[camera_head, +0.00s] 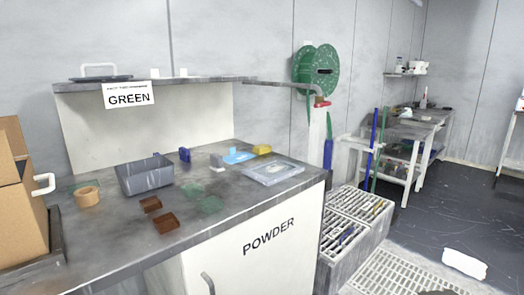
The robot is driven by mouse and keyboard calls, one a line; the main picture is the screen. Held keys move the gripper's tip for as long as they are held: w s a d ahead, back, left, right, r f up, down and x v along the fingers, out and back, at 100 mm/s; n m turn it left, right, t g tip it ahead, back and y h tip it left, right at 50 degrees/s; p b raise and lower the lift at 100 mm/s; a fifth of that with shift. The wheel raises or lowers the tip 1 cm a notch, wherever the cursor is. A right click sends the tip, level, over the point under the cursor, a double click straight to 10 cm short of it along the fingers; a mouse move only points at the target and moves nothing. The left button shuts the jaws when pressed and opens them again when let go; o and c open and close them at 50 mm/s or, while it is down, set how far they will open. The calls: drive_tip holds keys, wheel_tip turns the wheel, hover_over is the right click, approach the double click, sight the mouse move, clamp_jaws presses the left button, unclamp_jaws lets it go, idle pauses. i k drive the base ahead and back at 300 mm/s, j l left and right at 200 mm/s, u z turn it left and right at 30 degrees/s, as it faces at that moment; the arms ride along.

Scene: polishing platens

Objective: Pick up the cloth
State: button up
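No thing here is clearly a cloth. A small light-blue flat piece (238,157) lies toward the back of the grey worktop, with something pale on it; it may be the cloth, but it is too small to tell. A white soft-looking bundle (464,264) lies on the dark floor at the lower right; I cannot tell whether it is cloth. My gripper is not in view.
The worktop (120,236) carries a grey bin (145,175), a tape roll (87,196), brown blocks (165,222), a yellow piece (262,149) and a clear tray (273,172). Cardboard boxes (22,215) stand at left. Slatted crates (355,215) stand right of the cabinet.

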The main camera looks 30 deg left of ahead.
sight(261, 149)
drive_tip(key=u, duration=0.6)
drive_tip(key=i+l+u, duration=0.15)
drive_tip(key=u, duration=0.25)
drive_tip(key=i+l+u, duration=0.15)
drive_tip(key=u, duration=0.25)
drive_tip(key=l+u, duration=0.35)
drive_tip(key=i+l+u, duration=0.1)
drive_tip(key=l+u, duration=0.3)
drive_tip(key=j, duration=0.1)
